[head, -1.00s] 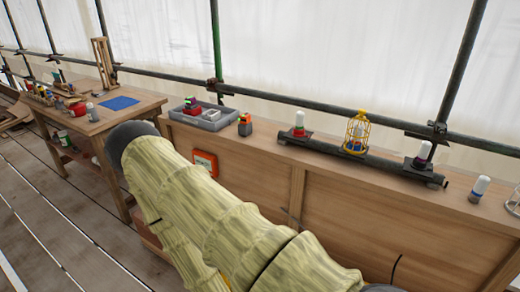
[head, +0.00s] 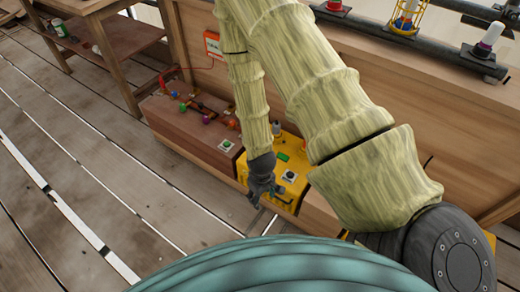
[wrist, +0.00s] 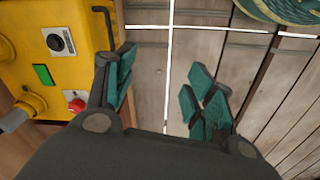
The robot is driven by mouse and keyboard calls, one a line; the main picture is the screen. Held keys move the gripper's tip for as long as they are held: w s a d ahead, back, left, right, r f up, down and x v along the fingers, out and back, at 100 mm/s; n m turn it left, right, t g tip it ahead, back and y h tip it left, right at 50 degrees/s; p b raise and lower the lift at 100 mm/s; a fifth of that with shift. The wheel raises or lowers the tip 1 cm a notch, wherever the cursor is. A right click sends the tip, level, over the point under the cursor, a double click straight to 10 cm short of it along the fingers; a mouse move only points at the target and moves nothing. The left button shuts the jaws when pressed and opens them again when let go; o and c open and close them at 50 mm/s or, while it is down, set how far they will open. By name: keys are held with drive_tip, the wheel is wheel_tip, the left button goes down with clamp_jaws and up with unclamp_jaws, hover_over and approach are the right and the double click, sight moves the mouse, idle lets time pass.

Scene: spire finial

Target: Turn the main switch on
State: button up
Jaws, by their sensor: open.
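A yellow box (head: 291,150) stands low by the wooden bench front. On it is a dark round switch knob on a pale square plate (head: 289,177); the wrist view shows this black knob (wrist: 57,42) at upper left. A green rectangle (wrist: 43,75) and a red button (wrist: 76,105) are on the same box face. I cannot read any label naming the main switch. My gripper (head: 264,190) is beside the box, over its left front side. In the wrist view my gripper (wrist: 160,82) is open and empty, its left finger near the box edge, apart from the knob.
A brown box (head: 185,130) with several coloured knobs and a pale-plated control (head: 226,145) stands left of the yellow box. A red-orange panel (head: 212,43) is on the bench front. A black bent handle (wrist: 107,28) rises near the left finger. Plank floor (head: 90,170) is open at left.

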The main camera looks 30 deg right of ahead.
drive_tip(key=w+d+f+n+b, duration=0.1)
drive_tip(key=w+d+n+b, duration=0.1)
drive_tip(key=w+d+b, duration=0.75)
drive_tip(key=w+d+f+n+b, duration=0.1)
drive_tip(key=w+d+b, duration=0.4)
drive_tip(key=w+b, duration=0.9)
wheel_tip(320, 180, down, 10)
drive_tip(key=b, duration=0.4)
drive_tip(key=shift+d, duration=0.1)
drive_tip(key=c, duration=1)
